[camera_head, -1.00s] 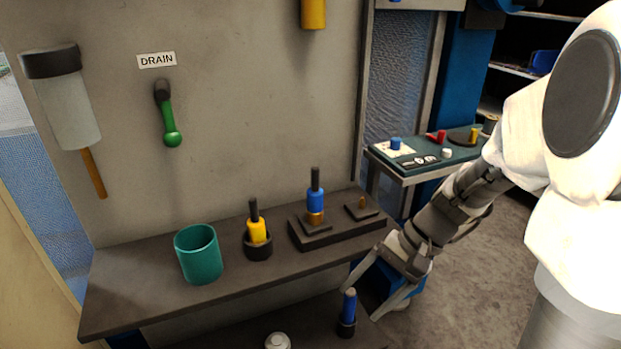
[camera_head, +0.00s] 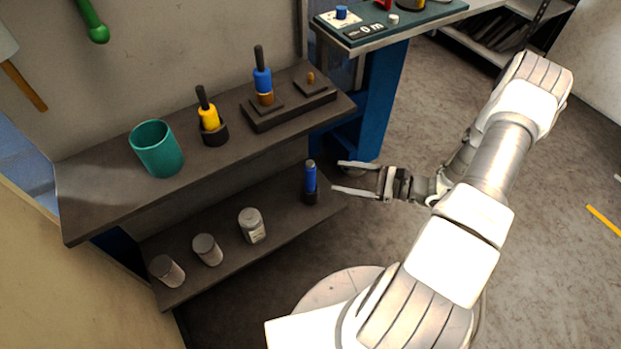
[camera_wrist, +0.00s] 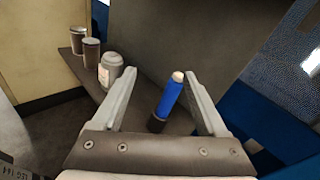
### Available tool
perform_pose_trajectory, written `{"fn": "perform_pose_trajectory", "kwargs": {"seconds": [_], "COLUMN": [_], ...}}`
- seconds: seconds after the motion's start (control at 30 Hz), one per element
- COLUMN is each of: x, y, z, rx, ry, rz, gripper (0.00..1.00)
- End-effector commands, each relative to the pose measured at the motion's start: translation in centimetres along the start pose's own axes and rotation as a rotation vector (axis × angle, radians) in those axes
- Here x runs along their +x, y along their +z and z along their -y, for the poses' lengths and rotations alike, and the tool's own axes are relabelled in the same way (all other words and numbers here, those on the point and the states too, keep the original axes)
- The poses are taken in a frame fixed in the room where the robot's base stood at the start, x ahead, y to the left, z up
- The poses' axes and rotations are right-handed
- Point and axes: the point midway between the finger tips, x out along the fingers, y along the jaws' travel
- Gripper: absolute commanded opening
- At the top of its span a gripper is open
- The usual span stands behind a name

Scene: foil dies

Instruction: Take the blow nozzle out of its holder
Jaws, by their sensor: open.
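The blue cylinder with a pale grey tip, which I take for the blow nozzle (camera_head: 310,177), stands upright in a small dark holder (camera_head: 310,198) at the right end of the lower shelf. My gripper (camera_head: 338,177) is open and empty. Its fingers point left at the nozzle, with the fingertips a short way to its right. In the wrist view the nozzle (camera_wrist: 171,97) shows between the two fingers (camera_wrist: 160,74), nearer the right one. Its dark holder (camera_wrist: 156,124) is partly hidden behind the gripper's body.
The lower shelf (camera_head: 280,229) also holds a white-lidded jar (camera_head: 252,226) and two grey-topped containers. The upper shelf (camera_head: 105,192) overhangs behind, with a teal cup (camera_head: 157,150), a yellow-handled tool (camera_head: 208,115) and a blue-handled tool (camera_head: 262,80). Floor right of the shelves is open.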

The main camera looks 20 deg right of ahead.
Motion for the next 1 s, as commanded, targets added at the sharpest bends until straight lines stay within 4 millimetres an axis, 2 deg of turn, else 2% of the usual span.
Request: {"fn": "perform_pose_trajectory", "kwargs": {"seconds": [0.1, 0.2, 0.3, 0.47, 0.57, 1.0], "x": [-0.7, -1.2, -1.5, -1.4, -0.3, 8.2], "y": [-2.5, -4.3, -5.5, -6.4, -6.5, -6.1], "z": [-0.3, -0.5, -0.7, -0.8, -0.5, 2.5], "rx": [0.095, 0.153, 0.191, 0.215, 0.216, 0.215], "ry": [-0.134, -0.225, -0.288, -0.331, -0.332, -0.329], "rz": [0.041, 0.065, 0.079, 0.089, 0.089, 0.089], "gripper": [0.76, 0.76, 0.76, 0.76, 0.76, 0.76]}}
